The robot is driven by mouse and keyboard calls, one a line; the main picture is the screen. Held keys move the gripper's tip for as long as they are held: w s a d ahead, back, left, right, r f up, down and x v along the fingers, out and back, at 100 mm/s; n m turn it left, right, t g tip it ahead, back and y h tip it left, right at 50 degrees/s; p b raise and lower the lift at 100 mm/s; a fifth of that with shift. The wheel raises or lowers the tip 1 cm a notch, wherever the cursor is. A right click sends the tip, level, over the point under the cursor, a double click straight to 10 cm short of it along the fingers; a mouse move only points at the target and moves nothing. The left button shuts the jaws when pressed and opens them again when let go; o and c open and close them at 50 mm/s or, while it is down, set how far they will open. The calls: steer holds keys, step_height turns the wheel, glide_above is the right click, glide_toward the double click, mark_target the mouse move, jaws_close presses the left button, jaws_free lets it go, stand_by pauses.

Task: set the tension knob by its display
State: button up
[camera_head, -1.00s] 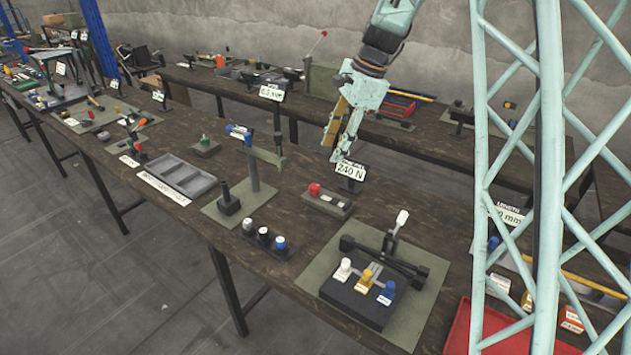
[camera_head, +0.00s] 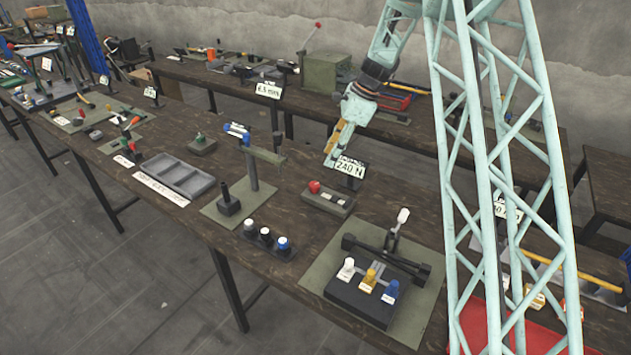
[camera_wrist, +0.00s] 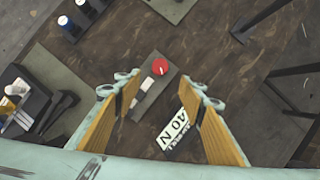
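The red tension knob (camera_head: 314,187) sits on a small grey box (camera_head: 328,202) on the bench. The knob also shows in the wrist view (camera_wrist: 160,66), ahead of my fingers and between their lines. A display sign reading 240 N (camera_head: 349,168) stands just behind the box; part of it shows in the wrist view (camera_wrist: 175,130), between the fingers and nearer the right one. My gripper (camera_head: 330,160) is above the bench behind the box, apart from the knob. In the wrist view my gripper (camera_wrist: 162,100) is open, its two orange-padded fingers wide apart with nothing held.
A press fixture with white, yellow and blue knobs (camera_head: 367,281) stands in front. A rack of several capped bottles (camera_head: 266,240) and a post stand (camera_head: 253,170) are to the left. A grey tray (camera_head: 180,176) lies farther left.

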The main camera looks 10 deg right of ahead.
mark_target(315, 184)
stand_by(0.4)
steer(key=shift+b+x, duration=0.65)
steer(key=shift+x, duration=6.25)
steer(key=c, duration=0.8)
